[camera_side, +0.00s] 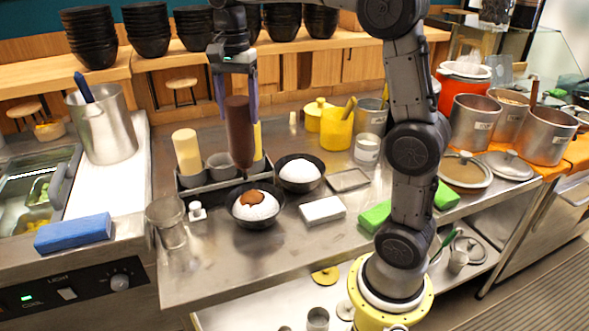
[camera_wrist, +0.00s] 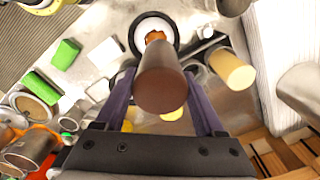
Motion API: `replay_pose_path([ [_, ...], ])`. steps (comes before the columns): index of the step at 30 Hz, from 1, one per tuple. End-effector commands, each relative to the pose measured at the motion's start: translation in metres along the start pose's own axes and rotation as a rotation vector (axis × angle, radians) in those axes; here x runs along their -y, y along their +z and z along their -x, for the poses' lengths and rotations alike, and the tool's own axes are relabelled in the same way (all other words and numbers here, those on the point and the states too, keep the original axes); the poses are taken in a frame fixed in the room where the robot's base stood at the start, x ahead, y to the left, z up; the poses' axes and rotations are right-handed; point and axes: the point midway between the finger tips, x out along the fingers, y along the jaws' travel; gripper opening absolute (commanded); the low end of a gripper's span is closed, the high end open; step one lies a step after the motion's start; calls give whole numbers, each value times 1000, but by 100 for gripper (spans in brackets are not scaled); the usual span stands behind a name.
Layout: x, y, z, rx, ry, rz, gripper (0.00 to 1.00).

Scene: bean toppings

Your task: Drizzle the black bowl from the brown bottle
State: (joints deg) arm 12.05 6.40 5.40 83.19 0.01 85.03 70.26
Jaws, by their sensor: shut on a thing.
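The brown bottle (camera_side: 239,135) is held nozzle down in my gripper (camera_side: 238,92), which is shut on it. In the wrist view the bottle (camera_wrist: 162,78) sits between the two fingers of my gripper (camera_wrist: 163,100). Its tip is just above a black bowl (camera_side: 236,215) with a white mound inside and a brown patch on top. That bowl also shows in the wrist view (camera_wrist: 172,24), partly hidden by the bottle. A second black bowl (camera_side: 317,184) with a plain white mound stands behind and to the right; it has no brown on it.
A caddy (camera_side: 186,192) holding a cream bottle (camera_side: 187,152) and a yellow bottle (camera_side: 258,141) stands close behind the front bowl. A white block (camera_side: 322,210), a small white shaker (camera_side: 197,211) and a clear container (camera_side: 166,221) lie around it. The counter's front edge is clear.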

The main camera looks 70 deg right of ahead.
Motion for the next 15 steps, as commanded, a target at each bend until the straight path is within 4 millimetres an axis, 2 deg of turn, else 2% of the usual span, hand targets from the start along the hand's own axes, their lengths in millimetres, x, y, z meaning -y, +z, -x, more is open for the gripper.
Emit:
replay_pose_path([
  [4, 1, 0, 16, -2, -7, 0, 51],
  [14, 1, 0, 72, -2, -7, 0, 51],
  [15, 0, -11, 69, -1, -2, -29, 51],
])
